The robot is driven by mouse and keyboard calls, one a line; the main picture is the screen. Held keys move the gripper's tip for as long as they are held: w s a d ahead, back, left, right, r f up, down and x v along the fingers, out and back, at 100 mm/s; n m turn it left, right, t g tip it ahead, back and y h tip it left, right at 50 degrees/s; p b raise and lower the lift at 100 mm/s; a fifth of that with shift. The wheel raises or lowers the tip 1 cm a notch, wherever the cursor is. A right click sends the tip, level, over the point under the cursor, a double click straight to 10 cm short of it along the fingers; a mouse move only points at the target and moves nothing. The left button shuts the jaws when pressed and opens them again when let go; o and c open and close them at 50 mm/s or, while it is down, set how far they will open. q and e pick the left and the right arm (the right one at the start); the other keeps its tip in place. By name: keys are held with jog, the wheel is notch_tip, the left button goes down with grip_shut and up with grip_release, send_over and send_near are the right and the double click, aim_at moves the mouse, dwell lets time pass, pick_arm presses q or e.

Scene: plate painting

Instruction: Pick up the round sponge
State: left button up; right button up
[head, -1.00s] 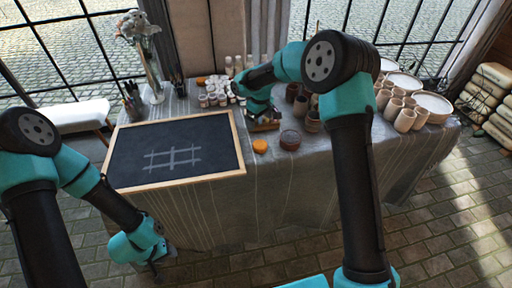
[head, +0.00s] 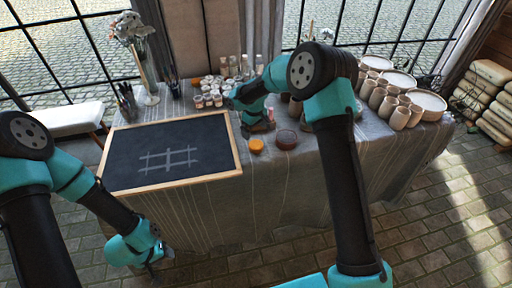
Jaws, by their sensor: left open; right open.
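A small round orange sponge (head: 256,146) lies on the grey cloth near the table's front edge, just right of the chalkboard. My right gripper (head: 259,132) points down just behind the sponge and looks open and empty. Its fingertips are small here, and I cannot tell whether they touch the sponge. My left gripper (head: 156,268) is open and empty, low in front of the table, away from the sponge.
A dark reddish round jar or bowl (head: 286,139) stands close to the right of the sponge. The wood-framed chalkboard (head: 170,135) with a chalk grid lies to the left. Small paint pots (head: 208,100) stand behind; clay cups (head: 388,106) stand at the right.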

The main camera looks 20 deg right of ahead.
aim_at(255, 143)
notch_tip(255, 143, down, 5)
jog(key=shift+r, duration=0.2)
jog(key=shift+f, duration=0.1)
jog(key=shift+w+d+f, duration=0.1)
jog(key=shift+w+f, duration=0.05)
jog(key=shift+f, duration=1.15)
jog(key=shift+w+d+f, duration=0.1)
jog(key=shift+f, duration=1.15)
jog(key=c, duration=1)
